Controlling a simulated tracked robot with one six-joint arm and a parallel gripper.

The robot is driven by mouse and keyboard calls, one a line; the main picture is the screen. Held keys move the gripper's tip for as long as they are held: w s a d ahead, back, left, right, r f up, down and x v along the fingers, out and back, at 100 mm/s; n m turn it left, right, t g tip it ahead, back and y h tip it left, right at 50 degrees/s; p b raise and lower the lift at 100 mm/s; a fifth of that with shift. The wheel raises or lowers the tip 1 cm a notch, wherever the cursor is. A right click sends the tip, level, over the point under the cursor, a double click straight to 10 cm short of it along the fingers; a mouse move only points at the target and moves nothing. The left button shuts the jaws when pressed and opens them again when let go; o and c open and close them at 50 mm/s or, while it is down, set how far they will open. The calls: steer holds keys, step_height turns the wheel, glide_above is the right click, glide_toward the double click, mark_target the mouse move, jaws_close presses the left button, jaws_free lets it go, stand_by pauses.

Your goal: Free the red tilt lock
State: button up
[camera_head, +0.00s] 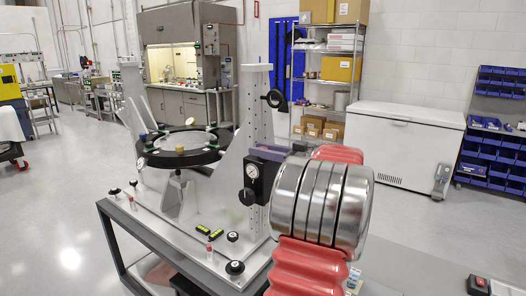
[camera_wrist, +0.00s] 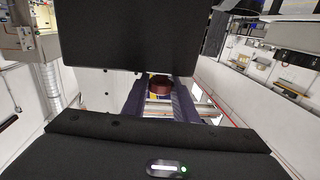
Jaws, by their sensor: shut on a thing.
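The mirror fixture (camera_head: 255,115) stands on a grey cart in the head view, with pale uprights on both sides of a black ring (camera_head: 140,162) that lies nearly level. My gripper (camera_wrist: 160,86) shows in the wrist view as two dark purple fingers. They are shut on a dark red round knob (camera_wrist: 161,90), which I take for the red tilt lock. In the head view my purple gripper part (camera_head: 276,152) is beside the near right upright, and my silver and red arm hides the knob.
A white chest (camera_head: 405,145) and a shelf rack (camera_head: 325,90) stand behind. The floor left of the cart (camera_head: 122,243) is clear.

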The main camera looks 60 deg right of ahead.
steer(key=shift+r, duration=0.2)
steer(key=o, duration=1.1)
steer(key=shift+f, duration=0.1)
steer(key=shift+c, duration=0.2)
steer(key=s, duration=1.3)
steer(key=shift+s+a, duration=0.3)
steer(key=shift+s, duration=0.1)
